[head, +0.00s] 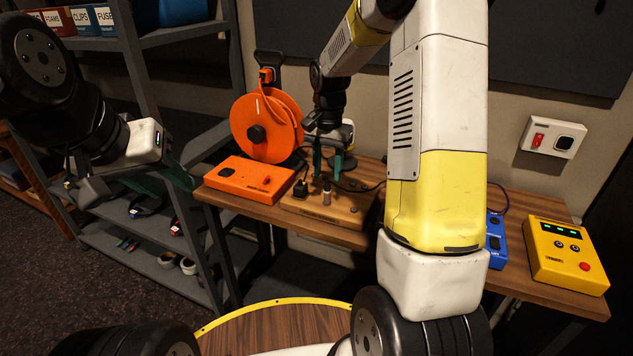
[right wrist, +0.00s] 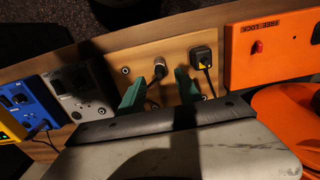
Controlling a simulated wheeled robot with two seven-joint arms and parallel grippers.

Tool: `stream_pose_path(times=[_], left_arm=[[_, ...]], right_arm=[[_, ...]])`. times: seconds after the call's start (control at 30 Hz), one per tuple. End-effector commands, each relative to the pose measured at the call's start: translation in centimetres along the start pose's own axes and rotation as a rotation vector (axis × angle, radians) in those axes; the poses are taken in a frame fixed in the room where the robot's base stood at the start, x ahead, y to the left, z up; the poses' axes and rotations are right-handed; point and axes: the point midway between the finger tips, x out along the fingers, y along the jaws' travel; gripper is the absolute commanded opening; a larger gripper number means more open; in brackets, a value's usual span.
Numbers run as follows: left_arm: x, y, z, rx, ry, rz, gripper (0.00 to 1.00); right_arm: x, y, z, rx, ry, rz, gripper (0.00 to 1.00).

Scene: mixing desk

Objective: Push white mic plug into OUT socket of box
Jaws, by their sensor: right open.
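A metallic round plug (right wrist: 158,66) with a dark cable stands in a wooden board (right wrist: 122,58). I take it for the mic plug, though it looks grey rather than white; in the head view it is a small pale cylinder (head: 327,194) on the board. My right gripper (right wrist: 160,90) is open, its green fingers on either side of that plug, with no visible grip. In the head view my right gripper (head: 328,168) hangs over the board. My left gripper (head: 166,184) is off to the left, away from the desk; its finger gap is unclear. I cannot make out an OUT socket.
A black plug (right wrist: 203,58) stands beside the round one. An orange box (head: 250,179) and orange cable reel (head: 268,110) are to the left; a grey box (right wrist: 80,92), blue box (head: 495,240) and yellow box (head: 565,255) lie on the board's other side.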

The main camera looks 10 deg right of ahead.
Motion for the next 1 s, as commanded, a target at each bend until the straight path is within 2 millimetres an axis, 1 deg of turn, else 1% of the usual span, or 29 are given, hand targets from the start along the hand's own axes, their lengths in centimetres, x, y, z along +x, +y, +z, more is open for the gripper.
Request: stream_pose_path(times=[0.3, 0.5, 0.7, 1.0], left_arm=[[0.0, 0.0, 0.0, 0.000, 0.000, 0.000, 0.39], [0.0, 0.0, 0.0, 0.000, 0.000, 0.000, 0.39], [0.0, 0.0, 0.0, 0.000, 0.000, 0.000, 0.39], [0.0, 0.0, 0.0, 0.000, 0.000, 0.000, 0.39]], right_arm=[[4.6, 0.0, 0.1, 0.000, -0.003, 0.001, 0.41], [6.8, 0.0, 0.1, 0.000, -0.002, 0.001, 0.41], [7.8, 0.0, 0.1, 0.000, -0.001, 0.000, 0.41], [7.9, 0.0, 0.0, 0.000, 0.000, 0.000, 0.41]])
